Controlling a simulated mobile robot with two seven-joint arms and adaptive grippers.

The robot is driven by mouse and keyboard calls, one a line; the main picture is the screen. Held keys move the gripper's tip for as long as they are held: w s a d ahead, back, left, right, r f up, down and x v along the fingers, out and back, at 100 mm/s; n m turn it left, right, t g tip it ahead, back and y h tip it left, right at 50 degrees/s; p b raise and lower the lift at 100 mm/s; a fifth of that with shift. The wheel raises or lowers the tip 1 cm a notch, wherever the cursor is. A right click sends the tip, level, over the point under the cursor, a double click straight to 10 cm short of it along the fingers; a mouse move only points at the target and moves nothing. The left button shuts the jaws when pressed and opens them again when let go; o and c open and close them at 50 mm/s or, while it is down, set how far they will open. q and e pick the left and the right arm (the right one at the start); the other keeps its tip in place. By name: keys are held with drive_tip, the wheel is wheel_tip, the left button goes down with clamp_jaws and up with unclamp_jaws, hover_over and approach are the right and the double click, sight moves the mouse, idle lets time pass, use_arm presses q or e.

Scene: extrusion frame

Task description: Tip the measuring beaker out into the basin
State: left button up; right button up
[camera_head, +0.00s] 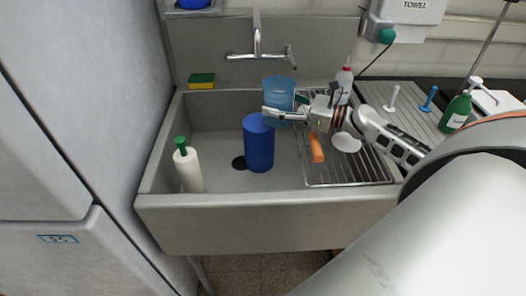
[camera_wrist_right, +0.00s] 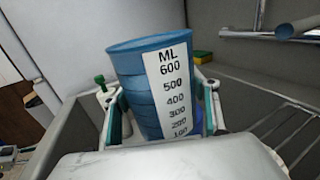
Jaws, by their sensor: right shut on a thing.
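The measuring beaker (camera_head: 279,90) is light blue and held over the basin, near its back wall. It looks about upright in the head view. In the right wrist view the beaker (camera_wrist_right: 160,85) shows a white ML scale up to 600, and its contents cannot be made out. My right gripper (camera_head: 283,114) reaches in from the right and is shut around the beaker, with a finger on each side. The grey basin (camera_head: 215,222) lies below, with a dark drain hole (camera_head: 239,162) in its floor. My left gripper is not in view.
A dark blue cylinder (camera_head: 258,147) stands in the basin close below the beaker. A white bottle with a green cap (camera_head: 188,170) stands at the left. A wire rack (camera_head: 345,173) covers the right side, near an orange object (camera_head: 316,147). The tap (camera_head: 257,45) is behind.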

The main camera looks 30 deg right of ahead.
sight(271, 125)
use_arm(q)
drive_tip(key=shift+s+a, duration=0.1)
use_arm(e)
drive_tip(key=shift+s+r, duration=0.1)
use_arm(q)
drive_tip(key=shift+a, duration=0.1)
use_arm(e)
drive_tip(key=shift+a+r+n, duration=0.1)
drive_tip(key=shift+r+n, duration=0.05)
drive_tip(key=shift+n, duration=0.15)
